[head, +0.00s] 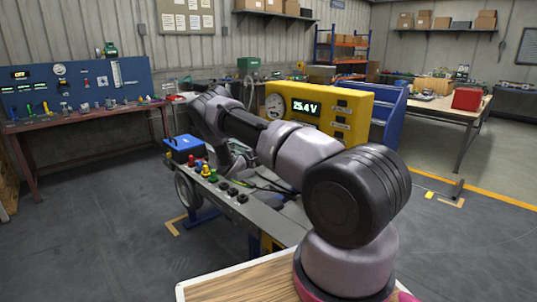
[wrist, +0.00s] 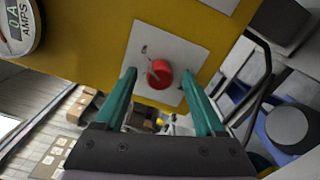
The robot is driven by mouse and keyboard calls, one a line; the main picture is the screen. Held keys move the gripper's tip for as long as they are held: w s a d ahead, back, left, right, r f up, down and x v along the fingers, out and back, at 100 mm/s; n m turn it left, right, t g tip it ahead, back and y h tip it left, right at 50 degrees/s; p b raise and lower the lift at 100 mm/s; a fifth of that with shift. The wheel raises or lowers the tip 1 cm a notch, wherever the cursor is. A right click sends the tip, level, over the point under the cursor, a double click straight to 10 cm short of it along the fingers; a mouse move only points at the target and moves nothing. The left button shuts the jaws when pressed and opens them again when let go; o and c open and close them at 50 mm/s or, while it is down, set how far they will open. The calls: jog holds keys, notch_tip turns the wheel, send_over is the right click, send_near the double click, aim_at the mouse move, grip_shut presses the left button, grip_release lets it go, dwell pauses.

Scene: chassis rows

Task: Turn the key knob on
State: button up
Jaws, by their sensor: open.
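The red knob (wrist: 159,75) sits on a white plate (wrist: 147,38) fixed to a yellow panel (wrist: 85,38) in the wrist view. Small marks flank it on the plate; I cannot read its setting. My gripper (wrist: 159,72) is open, with one teal finger on each side of the knob. Gaps show between the fingers and the knob, and I cannot tell the distance in depth. In the head view a yellow panel (head: 358,122) with a 25.4 V display stands behind my arm. The knob and my gripper cannot be made out there.
A round amps gauge (wrist: 18,25) is at the wrist view's upper left. In the head view, a grey frame (head: 262,215) with coloured terminals and a blue box (head: 184,149) is below my arm. A blue panel bench (head: 75,88) stands left. Open floor lies at left.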

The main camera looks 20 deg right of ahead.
jog(key=v, duration=1)
jog(key=shift+a, duration=0.35)
jog(key=shift+s, duration=0.15)
jog(key=shift+r, duration=0.1)
jog(key=s+d+r+m+g+y, duration=0.1)
jog(key=s+r+m+g+y, duration=0.3)
jog(key=s+r, duration=0.55)
jog(key=s+d+r+m+g+y, duration=0.1)
jog(key=s+r+m+g+y, duration=0.35)
jog(key=r, duration=0.75)
jog(key=s+a+r+m+t+y, duration=0.1)
jog(key=s+a+r+t+y, duration=0.2)
jog(key=s, duration=0.7)
jog(key=s+a+r+m+t+y, duration=0.1)
jog(key=s+a+r+t+y, duration=0.2)
jog(key=s+r, duration=0.5)
jog(key=s+a+r+m+t+y, duration=0.1)
jog(key=s+a+r+t+y, duration=0.2)
jog(key=s, duration=0.9)
jog(key=a+r+y, duration=0.1)
jog(key=a+r, duration=0.2)
jog(key=a, duration=0.1)
jog(key=shift+s, duration=0.25)
